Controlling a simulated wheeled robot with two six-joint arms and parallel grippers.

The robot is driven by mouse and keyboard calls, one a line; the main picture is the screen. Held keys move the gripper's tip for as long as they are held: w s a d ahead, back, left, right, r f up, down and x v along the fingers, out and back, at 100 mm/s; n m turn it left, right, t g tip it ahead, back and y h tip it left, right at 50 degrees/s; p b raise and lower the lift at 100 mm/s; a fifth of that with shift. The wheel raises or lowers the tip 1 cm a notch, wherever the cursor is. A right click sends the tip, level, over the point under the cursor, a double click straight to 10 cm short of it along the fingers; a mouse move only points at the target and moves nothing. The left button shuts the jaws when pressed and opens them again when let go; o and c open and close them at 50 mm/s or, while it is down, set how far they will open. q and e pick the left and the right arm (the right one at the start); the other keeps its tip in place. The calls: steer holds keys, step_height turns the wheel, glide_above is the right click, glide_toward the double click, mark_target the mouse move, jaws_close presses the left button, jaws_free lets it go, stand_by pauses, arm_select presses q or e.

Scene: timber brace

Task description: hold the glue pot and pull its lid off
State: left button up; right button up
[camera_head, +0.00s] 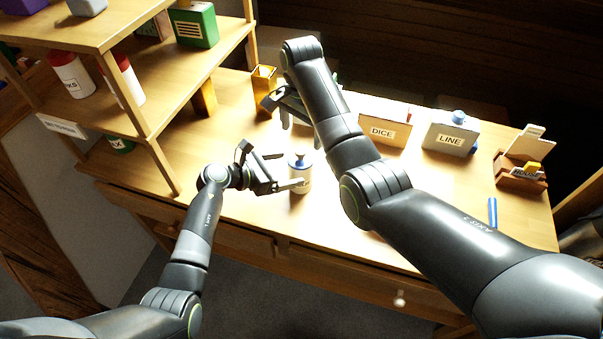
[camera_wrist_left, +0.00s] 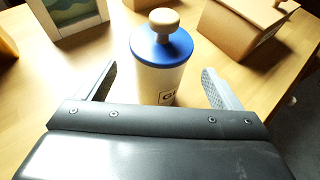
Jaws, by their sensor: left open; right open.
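The glue pot (camera_head: 300,178) stands upright on the table, a white cylinder with a label partly hidden in the left wrist view (camera_wrist_left: 160,82). Its blue lid (camera_head: 299,162) with a pale round knob is on top; the lid also shows in the left wrist view (camera_wrist_left: 161,48). My left gripper (camera_head: 282,171) is open at the pot's left side, and in the left wrist view the pot stands between and just beyond its fingers. My right gripper (camera_head: 286,112) is open behind the pot, above the table, partly hidden by its own arm.
A DICE box (camera_head: 383,132), a LINE box (camera_head: 450,140) and a brown card holder (camera_head: 520,178) stand along the back right. A wooden shelf (camera_head: 150,130) with jars rises at the left. A blue strip (camera_head: 492,212) lies near the right edge. The table front is mostly clear.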

mark_target(300, 166)
arm_select(q)
steer(key=shift+x, duration=2.75)
arm_select(e)
steer(key=shift+a, duration=0.1)
